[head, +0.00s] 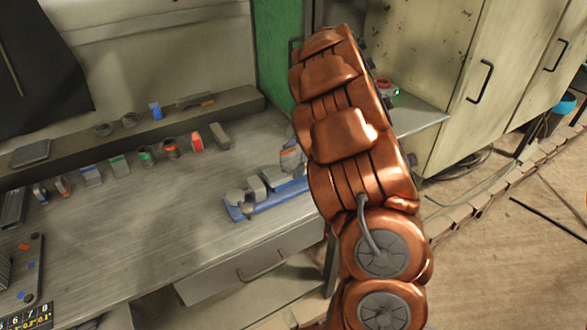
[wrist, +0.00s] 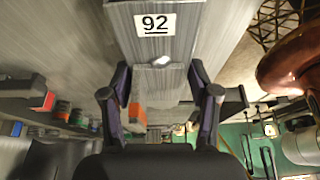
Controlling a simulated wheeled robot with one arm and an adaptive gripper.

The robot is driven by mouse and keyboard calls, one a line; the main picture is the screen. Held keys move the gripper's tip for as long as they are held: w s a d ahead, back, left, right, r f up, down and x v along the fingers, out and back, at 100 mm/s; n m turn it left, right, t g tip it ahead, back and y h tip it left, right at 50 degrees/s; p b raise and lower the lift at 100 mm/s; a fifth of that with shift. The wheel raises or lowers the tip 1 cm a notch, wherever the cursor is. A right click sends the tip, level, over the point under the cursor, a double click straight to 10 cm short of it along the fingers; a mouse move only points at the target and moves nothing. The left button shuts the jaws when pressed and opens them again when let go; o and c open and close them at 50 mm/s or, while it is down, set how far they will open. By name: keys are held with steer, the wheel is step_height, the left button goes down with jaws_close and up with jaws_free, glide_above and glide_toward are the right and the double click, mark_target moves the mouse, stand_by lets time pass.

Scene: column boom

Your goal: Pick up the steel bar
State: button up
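A grey metal block with a white label reading 92 (wrist: 140,48) fills the top middle of the wrist view; I take it for the steel bar. It runs out of the top edge of that view. My gripper (wrist: 159,70) has its two dark fingers apart, one at each side edge of the block. Whether the fingers press on the block or only stand beside it, I cannot tell. In the head view my copper-coloured arm covers the gripper, and I cannot make out the labelled block there.
A grey workbench (head: 130,235) carries a row of small items along its back. A blue tray (head: 236,212) with grey parts lies near its front edge, beside my arm. Beige cabinets (head: 440,60) stand at the right. A green panel (head: 278,45) rises behind my arm.

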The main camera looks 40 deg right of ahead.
steer(key=c, duration=1)
steer(key=shift+r, duration=0.1)
steer(key=shift+r+b, duration=0.85)
steer(key=shift+r, duration=0.8)
steer(key=shift+s+a+r+b, duration=0.45)
steer(key=shift+s+a+b, duration=0.4)
steer(key=shift+s, duration=1.65)
steer(key=shift+s+a+r+b, duration=0.4)
steer(key=shift+s+a+b, duration=0.5)
steer(key=shift+s, duration=1.55)
steer(key=shift+s+a+r+b, duration=0.45)
steer(key=shift+s+a+b, duration=0.4)
steer(key=shift+s, duration=1.65)
steer(key=shift+a, duration=0.15)
